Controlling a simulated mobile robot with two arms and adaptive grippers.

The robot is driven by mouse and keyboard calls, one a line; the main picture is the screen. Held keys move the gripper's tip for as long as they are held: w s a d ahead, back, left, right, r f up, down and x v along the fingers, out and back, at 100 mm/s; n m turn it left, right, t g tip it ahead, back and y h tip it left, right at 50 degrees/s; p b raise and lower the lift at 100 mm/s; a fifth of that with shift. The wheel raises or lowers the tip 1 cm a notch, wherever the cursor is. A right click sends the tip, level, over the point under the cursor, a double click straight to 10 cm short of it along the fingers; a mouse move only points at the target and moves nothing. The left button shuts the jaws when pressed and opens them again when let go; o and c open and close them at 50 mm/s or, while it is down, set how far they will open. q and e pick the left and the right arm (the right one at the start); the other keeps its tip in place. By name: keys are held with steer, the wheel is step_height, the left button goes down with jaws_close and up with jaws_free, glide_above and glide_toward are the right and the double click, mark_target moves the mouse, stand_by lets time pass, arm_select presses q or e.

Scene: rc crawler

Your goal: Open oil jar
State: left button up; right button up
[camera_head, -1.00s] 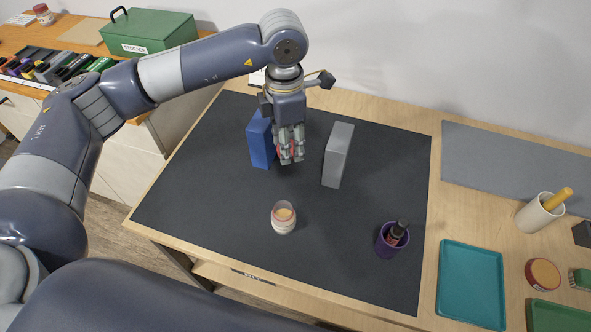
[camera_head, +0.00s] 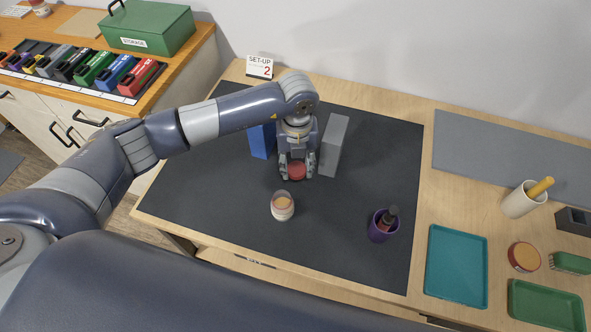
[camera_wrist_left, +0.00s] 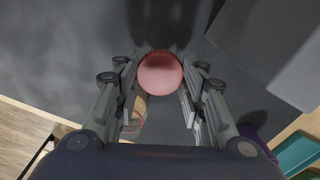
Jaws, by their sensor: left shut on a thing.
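The oil jar (camera_head: 283,207) stands upright near the front middle of the dark mat. It looks like a clear jar with a light label and tan contents showing at its uncovered top. My left gripper (camera_head: 296,175) is behind the jar, shut on a round red lid (camera_head: 296,170). The lid is apart from the jar. In the left wrist view the lid (camera_wrist_left: 160,73) sits between the fingertips, and the jar (camera_wrist_left: 136,115) shows partly hidden behind the left finger. I cannot tell whether the lid touches the mat. My right gripper is out of view.
A blue block (camera_head: 262,142) and a grey block (camera_head: 334,146) stand close on either side of my left gripper. A purple cup (camera_head: 378,229) holding a dark bottle (camera_head: 389,218) is to the right. A teal tray (camera_head: 457,265) lies beyond the dark mat (camera_head: 225,215).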

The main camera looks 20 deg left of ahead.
mark_target(297, 185)
arm_select(q)
step_height(297, 185, down, 6)
steer(key=shift+p, duration=0.45)
steer(key=shift+f, duration=0.25)
steer(key=o, duration=0.7)
steer(key=shift+f, duration=0.1)
steer(key=o, duration=0.5)
